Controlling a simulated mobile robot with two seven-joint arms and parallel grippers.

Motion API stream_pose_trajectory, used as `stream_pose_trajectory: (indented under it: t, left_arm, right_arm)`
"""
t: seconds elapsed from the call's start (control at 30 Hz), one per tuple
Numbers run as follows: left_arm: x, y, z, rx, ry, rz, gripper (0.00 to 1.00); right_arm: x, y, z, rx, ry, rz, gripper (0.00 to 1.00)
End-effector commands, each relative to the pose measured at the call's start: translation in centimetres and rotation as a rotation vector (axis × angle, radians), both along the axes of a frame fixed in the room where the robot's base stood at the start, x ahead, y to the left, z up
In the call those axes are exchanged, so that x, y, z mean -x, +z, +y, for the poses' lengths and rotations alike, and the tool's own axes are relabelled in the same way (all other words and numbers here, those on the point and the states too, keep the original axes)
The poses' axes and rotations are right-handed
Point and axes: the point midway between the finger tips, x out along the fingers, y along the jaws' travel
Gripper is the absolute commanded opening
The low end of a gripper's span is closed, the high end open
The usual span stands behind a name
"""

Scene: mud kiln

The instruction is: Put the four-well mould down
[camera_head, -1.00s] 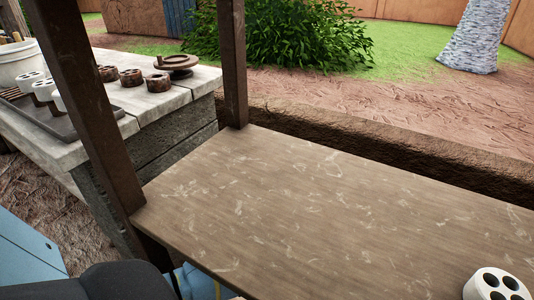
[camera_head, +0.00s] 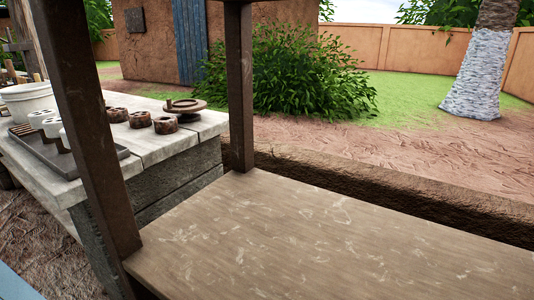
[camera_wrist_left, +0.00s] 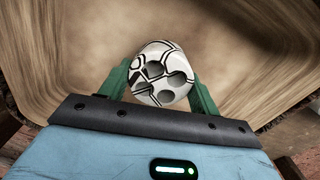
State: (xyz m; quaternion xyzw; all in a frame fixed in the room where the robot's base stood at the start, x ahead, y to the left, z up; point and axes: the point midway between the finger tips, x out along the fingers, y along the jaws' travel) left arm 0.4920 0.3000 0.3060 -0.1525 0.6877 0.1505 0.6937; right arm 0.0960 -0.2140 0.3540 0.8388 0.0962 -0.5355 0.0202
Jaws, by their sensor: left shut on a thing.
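In the left wrist view my left gripper (camera_wrist_left: 161,80) has its green fingers shut on the four-well mould (camera_wrist_left: 163,92). The mould is a short white cylinder with black line markings and dark round wells in the face toward the camera. Behind it is a brown, wood-like surface; I cannot tell whether the mould touches it. In the head view neither gripper shows, and the held mould does not show. A bare brown tabletop (camera_head: 300,235) between dark posts fills the lower middle and right there.
A pale bench (camera_head: 185,142) at left bears a dark tray (camera_head: 90,165) with white moulds (camera_head: 38,118), several brown moulds (camera_head: 140,119), a small round turntable (camera_head: 185,106) and a white bucket (camera_head: 28,103). Dark posts (camera_head: 85,130) (camera_head: 240,90) rise at the tabletop's left end.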

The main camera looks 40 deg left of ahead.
Motion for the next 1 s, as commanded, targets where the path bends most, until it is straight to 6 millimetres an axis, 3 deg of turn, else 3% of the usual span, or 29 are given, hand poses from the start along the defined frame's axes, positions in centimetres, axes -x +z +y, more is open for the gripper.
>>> stream_pose_trajectory:
  t: [0.07,0.1,0.27,0.67,1.0]
  left_arm:
    - [0.0,-0.4,0.0,-0.001,0.0,0.0,0.33]
    - [0.0,-0.5,0.0,0.0,0.0,0.001,0.64]
    - [0.0,-0.4,0.0,0.0,0.0,0.001,0.84]
    - [0.0,0.5,0.0,0.0,0.001,0.001,0.84]
    - [-0.1,7.1,0.1,-0.001,-0.002,-0.005,0.84]
  right_arm:
    - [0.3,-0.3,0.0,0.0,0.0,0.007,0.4]
    - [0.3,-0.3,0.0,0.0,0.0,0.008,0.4]
    - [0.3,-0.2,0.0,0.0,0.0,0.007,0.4]
    - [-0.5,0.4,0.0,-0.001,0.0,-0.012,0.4]
    - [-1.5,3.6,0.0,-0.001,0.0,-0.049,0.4]
